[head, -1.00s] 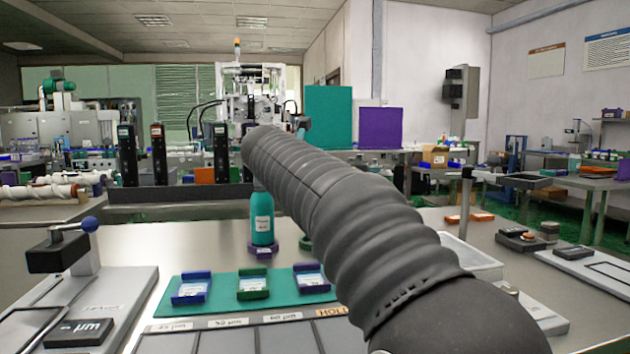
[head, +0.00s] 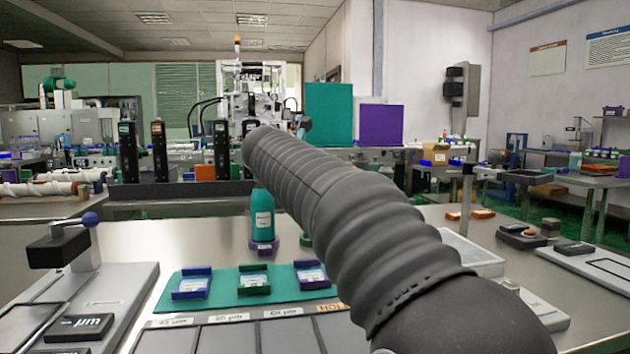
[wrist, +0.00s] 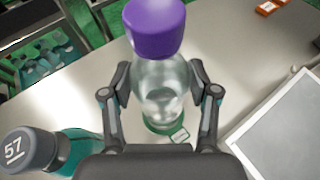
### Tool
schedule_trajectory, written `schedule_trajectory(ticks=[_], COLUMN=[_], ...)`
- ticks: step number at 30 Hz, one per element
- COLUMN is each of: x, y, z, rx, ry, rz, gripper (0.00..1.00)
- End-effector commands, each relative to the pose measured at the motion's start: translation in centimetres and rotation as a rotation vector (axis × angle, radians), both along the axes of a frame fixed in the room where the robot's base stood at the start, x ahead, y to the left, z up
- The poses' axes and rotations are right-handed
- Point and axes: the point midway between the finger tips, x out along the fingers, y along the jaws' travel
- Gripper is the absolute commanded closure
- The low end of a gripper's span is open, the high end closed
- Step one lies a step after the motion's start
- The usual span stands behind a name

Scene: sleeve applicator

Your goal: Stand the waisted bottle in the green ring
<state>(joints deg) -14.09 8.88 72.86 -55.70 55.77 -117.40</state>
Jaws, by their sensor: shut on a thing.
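The waisted bottle (wrist: 160,75) is clear with a purple cap and stands between the two fingers of my gripper (wrist: 160,90) in the wrist view. My gripper is shut on it. The green ring (wrist: 166,132), with a white tag, shows just under the bottle's base. I cannot tell whether the base is inside the ring or above it. In the head view only a sliver of the green ring (head: 306,240) shows beside my arm, which hides the gripper and the waisted bottle.
A teal bottle (head: 263,218) stands in a purple ring (head: 264,247), left of the green ring. Its grey cap marked 57 (wrist: 25,147) shows close to my gripper in the wrist view. A green mat (head: 222,300) with small holders lies in front. A pale tray (wrist: 285,135) is at right.

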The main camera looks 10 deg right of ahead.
Motion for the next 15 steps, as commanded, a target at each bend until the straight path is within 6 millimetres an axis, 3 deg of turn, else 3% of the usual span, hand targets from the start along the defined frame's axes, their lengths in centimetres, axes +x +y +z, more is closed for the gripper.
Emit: schedule_trajectory(ticks=[15], x=[-0.1], y=[0.0], z=[-1.7], rx=[0.000], ry=[-0.001], rz=[0.000], gripper=[0.92])
